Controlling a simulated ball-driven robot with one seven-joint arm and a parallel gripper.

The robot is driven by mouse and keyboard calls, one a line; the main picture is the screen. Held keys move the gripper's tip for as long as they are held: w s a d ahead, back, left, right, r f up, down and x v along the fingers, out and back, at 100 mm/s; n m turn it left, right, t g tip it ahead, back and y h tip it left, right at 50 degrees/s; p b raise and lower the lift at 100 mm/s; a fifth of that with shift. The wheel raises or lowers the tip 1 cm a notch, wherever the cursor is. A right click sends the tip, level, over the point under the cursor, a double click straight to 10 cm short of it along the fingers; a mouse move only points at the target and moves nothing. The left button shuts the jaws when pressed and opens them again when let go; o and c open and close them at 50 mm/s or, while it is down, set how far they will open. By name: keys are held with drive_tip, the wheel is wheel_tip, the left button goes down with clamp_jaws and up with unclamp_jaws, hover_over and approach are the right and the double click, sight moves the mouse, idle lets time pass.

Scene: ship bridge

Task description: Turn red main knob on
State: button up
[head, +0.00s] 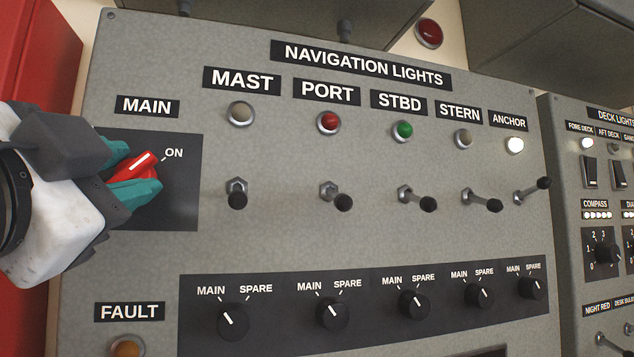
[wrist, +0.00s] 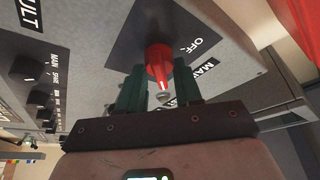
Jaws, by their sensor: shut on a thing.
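The red main knob (head: 135,166) sits on a dark plate (head: 182,200) below the MAIN label at the left of the navigation lights panel. Its white line points up and right toward the ON mark. My gripper (head: 130,175) is at the knob, with teal fingers on both sides of it, shut on it. In the wrist view the red knob (wrist: 159,62) stands between the fingers of my gripper (wrist: 160,88), and the word OFF shows beside it. The OFF mark is hidden behind my gripper in the head view.
The grey panel (head: 290,245) carries several toggle switches, indicator lamps and small black MAIN/SPARE knobs right of my gripper. The anchor lamp (head: 515,145) is bright white. A red cabinet (head: 40,60) stands close at the left. A deck lights panel (head: 590,230) is at the right.

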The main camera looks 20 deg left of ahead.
drive_tip(key=o, duration=1)
drive_tip(key=b+v, duration=0.2)
drive_tip(key=v, duration=0.8)
drive_tip(key=shift+s+d+f, duration=0.1)
drive_tip(key=shift+s+f, duration=0.1)
drive_tip(key=shift+s, duration=0.1)
